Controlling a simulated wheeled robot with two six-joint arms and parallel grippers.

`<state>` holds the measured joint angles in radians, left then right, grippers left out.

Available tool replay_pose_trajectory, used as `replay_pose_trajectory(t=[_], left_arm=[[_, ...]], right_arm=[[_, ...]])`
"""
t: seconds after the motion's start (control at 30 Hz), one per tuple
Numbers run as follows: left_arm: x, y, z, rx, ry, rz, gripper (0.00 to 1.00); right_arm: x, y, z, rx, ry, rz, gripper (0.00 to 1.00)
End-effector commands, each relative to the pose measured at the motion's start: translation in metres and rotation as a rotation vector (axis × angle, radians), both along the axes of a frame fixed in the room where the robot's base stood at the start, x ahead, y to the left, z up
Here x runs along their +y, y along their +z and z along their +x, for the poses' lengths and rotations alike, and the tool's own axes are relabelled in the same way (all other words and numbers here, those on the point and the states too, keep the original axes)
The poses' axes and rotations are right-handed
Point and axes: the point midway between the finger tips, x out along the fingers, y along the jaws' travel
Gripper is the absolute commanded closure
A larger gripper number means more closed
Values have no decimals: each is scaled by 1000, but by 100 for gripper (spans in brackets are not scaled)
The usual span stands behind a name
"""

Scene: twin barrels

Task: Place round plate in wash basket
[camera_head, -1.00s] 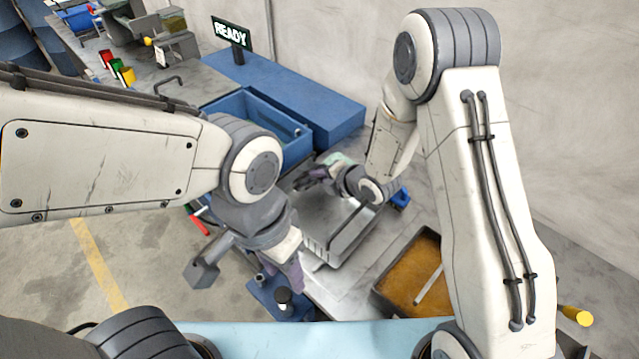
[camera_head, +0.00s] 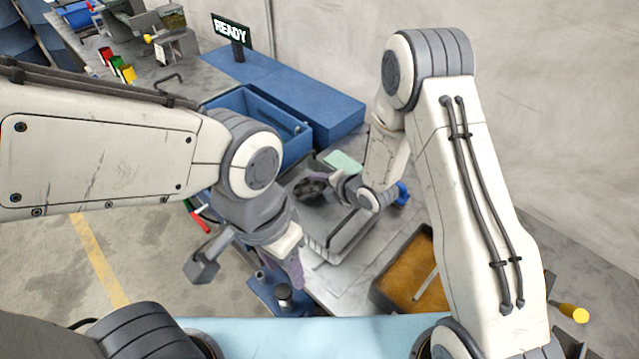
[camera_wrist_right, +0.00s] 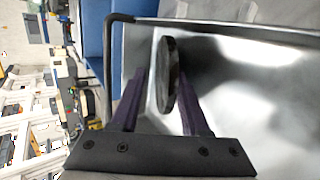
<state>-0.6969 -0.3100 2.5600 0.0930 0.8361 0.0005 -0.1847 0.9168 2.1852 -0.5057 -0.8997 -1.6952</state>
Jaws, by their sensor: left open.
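A dark round plate (camera_head: 310,188) is at the grey metal basin, at the tips of my right gripper (camera_head: 328,180). In the right wrist view the plate (camera_wrist_right: 168,75) stands nearly edge-on between the two purple fingers of my right gripper (camera_wrist_right: 162,88). The fingers are apart, with a gap beside the plate.
A blue bin (camera_head: 262,112) stands behind the basin, beside a blue block and a READY sign (camera_head: 229,31). A tray with an orange-brown inside (camera_head: 412,268) is at the right. A pale green item (camera_head: 343,161) lies by the right wrist. The wall closes the right side.

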Motion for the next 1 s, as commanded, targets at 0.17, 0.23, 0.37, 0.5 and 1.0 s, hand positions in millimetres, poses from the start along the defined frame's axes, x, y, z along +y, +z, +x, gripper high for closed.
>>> replay_pose_trajectory(t=[0.17, 0.23, 0.37, 0.5, 1.0], left_arm=[[0, 4, 0, 0, 0, 0, 50], [0, 1, 0, 0, 0, 0, 50], [0, -6, 0, 0, 0, 0, 50], [0, -12, 0, 0, -1, 0, 50], [0, -19, 0, 0, -1, 0, 50]], right_arm=[[0, 5, 1, -4, 0, 2, 58], [-3, 6, -2, -4, -2, 2, 58], [-15, 19, -16, -7, -3, 2, 58], [-31, 38, -36, -7, -3, 2, 58], [-59, 76, -75, 30, -29, 0, 58]])
